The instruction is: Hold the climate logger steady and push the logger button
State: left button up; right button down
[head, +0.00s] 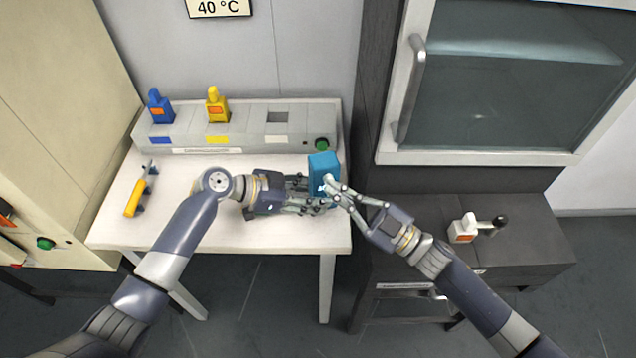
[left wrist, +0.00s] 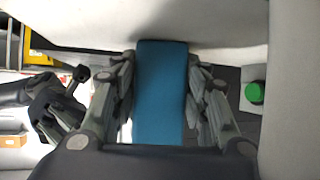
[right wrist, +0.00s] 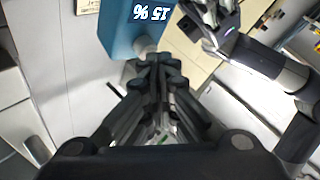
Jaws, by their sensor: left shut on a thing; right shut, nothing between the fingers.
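The climate logger (head: 322,163) is a teal box at the right end of the white table. My left gripper (head: 312,195) is shut on it, with fingers on both sides, as the left wrist view shows around the teal body (left wrist: 160,95). In the right wrist view the logger (right wrist: 118,30) shows "15 %" on its face. My right gripper (head: 335,188) is shut and empty, its tips at the lower part of that face.
A grey rack (head: 250,140) with a blue (head: 160,108) and a yellow bottle-like item (head: 217,106) stands at the table's back. A yellow-handled tool (head: 138,195) lies left. A white item (head: 463,230) sits on the dark cabinet (head: 535,245) at right, under a glass-doored chamber (head: 500,90).

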pick_arm(q)
jog(key=shift+s+f, duration=0.1)
jog(key=shift+f, duration=0.05)
pick_arm(e)
jog(key=shift+s+d, duration=0.15)
jog(key=shift+s, duration=0.25)
jog(key=s+d, duration=0.1)
jog(key=s, duration=0.4)
jog(key=shift+s+d, duration=0.3)
jog(key=shift+s, duration=0.1)
pick_arm(q)
jog(key=o, duration=0.9)
jog(key=shift+a, duration=0.1)
